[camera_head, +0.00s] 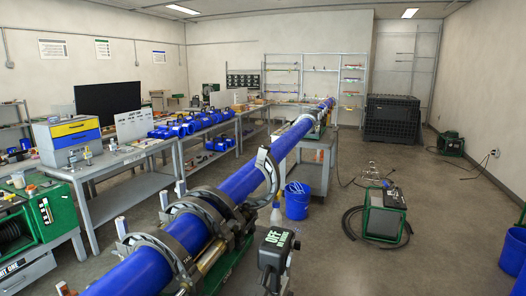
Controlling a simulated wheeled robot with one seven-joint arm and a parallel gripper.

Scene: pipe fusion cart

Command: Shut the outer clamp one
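A long blue pipe (244,182) runs from the bottom left toward the back of the room through the fusion cart's grey clamps. A near clamp (150,243) and a second clamp (205,203) arch over the pipe. Farther along, a curved grey clamp half (267,169) stands raised at the pipe's right side and looks open. No label shows which of these is outer clamp one. The lower jaws are partly hidden by the pipe. My gripper is not in view.
A dark box with an OFF label (275,248) stands right of the clamps. A blue bucket (297,201) and a green machine (384,220) with a black hose stand on the floor. Workbenches line the left. Open floor lies at the right.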

